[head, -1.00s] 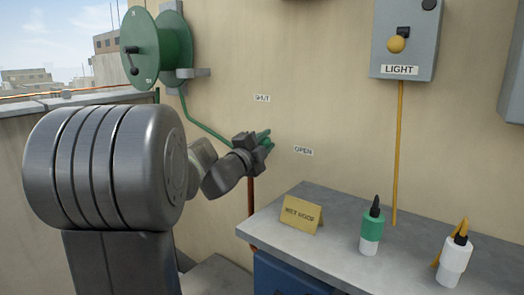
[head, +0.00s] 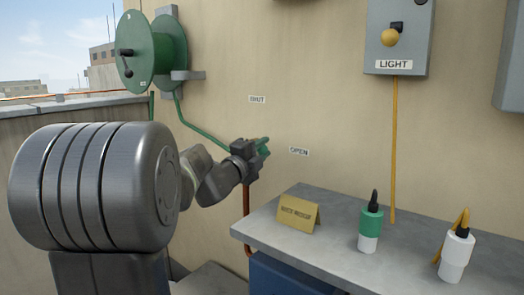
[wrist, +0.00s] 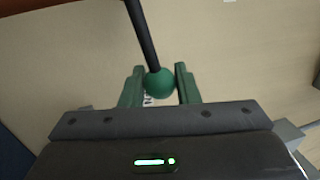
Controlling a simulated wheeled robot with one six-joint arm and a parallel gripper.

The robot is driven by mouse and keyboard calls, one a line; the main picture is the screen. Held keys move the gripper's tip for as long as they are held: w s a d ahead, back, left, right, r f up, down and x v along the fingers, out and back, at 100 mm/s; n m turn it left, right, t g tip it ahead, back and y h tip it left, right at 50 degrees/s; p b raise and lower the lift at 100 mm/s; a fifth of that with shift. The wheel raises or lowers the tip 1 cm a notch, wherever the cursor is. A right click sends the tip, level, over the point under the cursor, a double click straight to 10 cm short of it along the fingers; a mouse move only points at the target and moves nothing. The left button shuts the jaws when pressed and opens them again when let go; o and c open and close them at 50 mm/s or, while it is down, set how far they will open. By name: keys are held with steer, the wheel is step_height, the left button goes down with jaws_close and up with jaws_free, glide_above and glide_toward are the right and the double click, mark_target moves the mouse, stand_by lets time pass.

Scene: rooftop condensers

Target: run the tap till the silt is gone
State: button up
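In the wrist view a dark lever with a round green knob (wrist: 160,82) runs up from between my gripper's green fingers. My gripper (wrist: 160,80) has one finger on each side of the knob, both seeming to touch it. In the head view my gripper (head: 264,146) is at the wall, between the SHUT label (head: 257,99) and the OPEN label (head: 299,151), a little nearer the OPEN one. The tap's body, its outlet and any water are hidden or out of view, so I cannot see flow or silt.
A grey counter (head: 330,235) at the lower right bears a tan sign (head: 298,215), a green-and-white bottle (head: 370,228) and a white bottle (head: 457,250). A green hose reel (head: 150,48) is at upper left. A LIGHT switch box (head: 400,35) hangs above the counter.

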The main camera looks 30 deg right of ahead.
steer(key=o, duration=0.4)
steer(key=shift+c, duration=0.2)
steer(key=shift+a, duration=0.15)
steer(key=p+v, duration=0.1)
steer(key=v, duration=1.2)
steer(key=shift+s+a, duration=0.2)
steer(key=shift+f, duration=0.15)
